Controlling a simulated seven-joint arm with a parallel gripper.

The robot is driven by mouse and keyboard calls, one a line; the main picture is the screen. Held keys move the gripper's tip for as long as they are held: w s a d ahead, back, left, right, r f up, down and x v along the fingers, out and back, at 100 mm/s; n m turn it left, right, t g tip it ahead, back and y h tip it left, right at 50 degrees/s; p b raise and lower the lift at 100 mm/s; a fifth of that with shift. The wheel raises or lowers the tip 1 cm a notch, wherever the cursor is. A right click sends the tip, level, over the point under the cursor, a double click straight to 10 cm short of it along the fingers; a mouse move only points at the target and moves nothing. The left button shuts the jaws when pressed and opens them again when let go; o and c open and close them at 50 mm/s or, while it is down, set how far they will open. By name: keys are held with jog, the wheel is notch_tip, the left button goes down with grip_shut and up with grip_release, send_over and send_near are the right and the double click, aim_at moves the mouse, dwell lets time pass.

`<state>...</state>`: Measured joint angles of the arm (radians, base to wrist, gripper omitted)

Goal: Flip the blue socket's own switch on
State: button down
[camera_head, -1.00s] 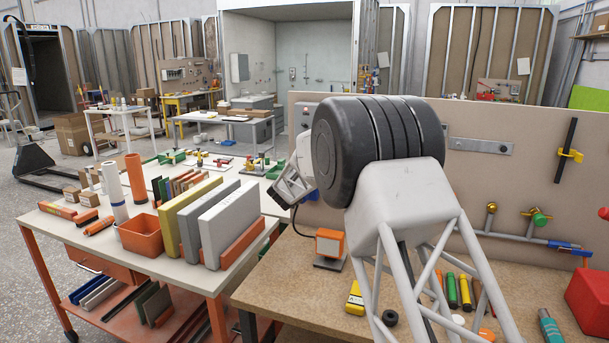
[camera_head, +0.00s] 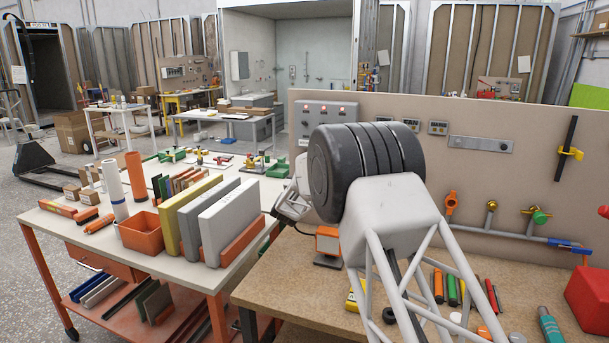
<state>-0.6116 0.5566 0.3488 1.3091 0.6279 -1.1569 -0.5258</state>
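My gripper (camera_head: 290,206) is left of my dark round arm joint, near the board's left edge and above the bench. Its fingers are mostly hidden, and no held object shows.
An orange box-like device (camera_head: 328,240) stands on the wooden bench (camera_head: 290,285) below my arm. Pipes with orange, yellow and green valves (camera_head: 540,216) run along the board. A red box (camera_head: 588,296) is at the right. A cart (camera_head: 200,277) with upright panels is at the left.

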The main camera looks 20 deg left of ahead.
jog(key=shift+f, duration=0.1)
jog(key=c, duration=1.1)
grip_release()
jog(key=shift+s, duration=0.1)
jog(key=shift+v, duration=3.85)
